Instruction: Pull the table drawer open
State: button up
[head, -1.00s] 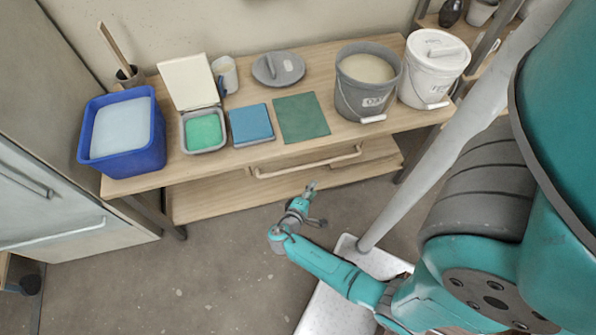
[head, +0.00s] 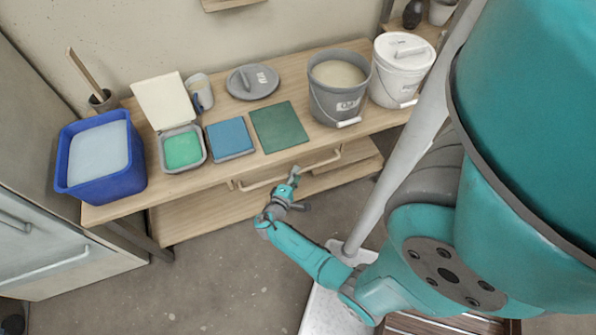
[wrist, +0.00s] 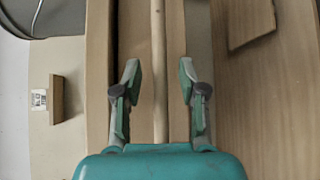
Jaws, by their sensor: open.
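The table drawer (head: 236,185) sits under the wooden table top and looks closed. Its long wooden bar handle (head: 262,184) runs along the front. In the wrist view the handle (wrist: 158,60) runs up the picture between the two fingers, with a gap on each side.
On the table (head: 110,212) stand a blue tub (head: 70,185), a green-filled tray (head: 183,150), a blue box (head: 229,138), a green mat (head: 279,127), a grey bucket (head: 338,102) and a white bucket (head: 402,80). A lower shelf (head: 195,222) lies below.

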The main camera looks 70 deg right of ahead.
jog(key=shift+s+d+f, duration=0.1)
jog(key=shift+d+f, duration=0.05)
jog(key=shift+d, duration=1.1)
grip_shut()
